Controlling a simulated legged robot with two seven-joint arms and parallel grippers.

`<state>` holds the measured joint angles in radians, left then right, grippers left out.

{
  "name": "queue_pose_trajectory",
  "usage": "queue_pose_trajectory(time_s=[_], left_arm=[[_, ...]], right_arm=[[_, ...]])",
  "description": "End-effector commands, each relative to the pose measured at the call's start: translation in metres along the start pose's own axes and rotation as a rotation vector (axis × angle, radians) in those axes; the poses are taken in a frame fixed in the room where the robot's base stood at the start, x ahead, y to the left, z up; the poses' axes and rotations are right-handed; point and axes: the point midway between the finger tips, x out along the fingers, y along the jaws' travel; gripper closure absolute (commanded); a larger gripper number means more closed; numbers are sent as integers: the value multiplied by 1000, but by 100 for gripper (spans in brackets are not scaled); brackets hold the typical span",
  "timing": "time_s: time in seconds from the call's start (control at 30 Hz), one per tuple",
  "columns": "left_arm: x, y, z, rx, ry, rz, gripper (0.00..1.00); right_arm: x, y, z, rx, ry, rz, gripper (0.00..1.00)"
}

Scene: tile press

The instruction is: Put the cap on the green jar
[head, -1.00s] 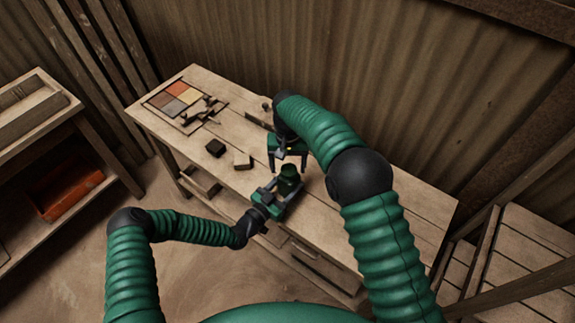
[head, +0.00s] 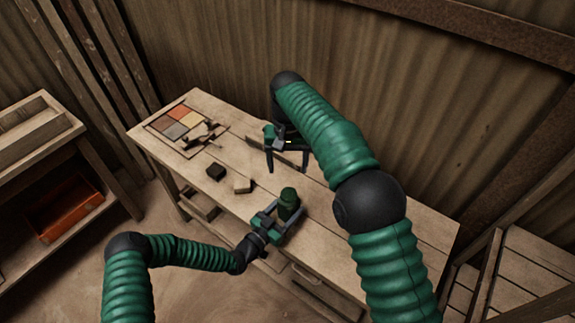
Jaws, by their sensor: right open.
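The green jar (head: 287,212) stands upright near the front edge of the workbench. A rounded green piece (head: 288,194), which looks like the cap, sits on top of it; the view is too small to tell how tightly it is seated. My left gripper (head: 281,220) reaches in from the left with its fingers around the jar's lower part and appears shut on it. My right gripper (head: 287,163) is open and empty, fingers pointing down, above the bench behind the jar and apart from it.
On the workbench (head: 335,235), a dark block (head: 216,173) and a pale block (head: 243,186) lie left of the jar. A tray of coloured tiles (head: 178,122) and a tool (head: 203,133) lie at the far left. The bench's right part is clear.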

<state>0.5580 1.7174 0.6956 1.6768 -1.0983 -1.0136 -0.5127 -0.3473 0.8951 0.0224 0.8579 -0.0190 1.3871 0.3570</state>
Motion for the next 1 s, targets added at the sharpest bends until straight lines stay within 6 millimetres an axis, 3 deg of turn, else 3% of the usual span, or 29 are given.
queue_pose_trajectory(time_s=[0.03, 0.13, 0.53, 0.67, 1.0], left_arm=[[0, 0, 0, 0, 0, 0, 32], [0, 0, 0, 0, 0, 0, 20], [-8, 0, 0, 0, 0, 1, 20], [-32, -1, 1, -1, -2, -1, 20], [-116, -2, 3, -1, -3, -2, 20]], right_arm=[[0, 0, 0, 0, 0, 0, 30], [0, 0, 0, 0, 0, 0, 30], [2, 0, 0, 0, 0, 0, 30], [4, 0, 0, 0, 0, 0, 30], [15, 0, 0, 0, 0, 0, 30]])
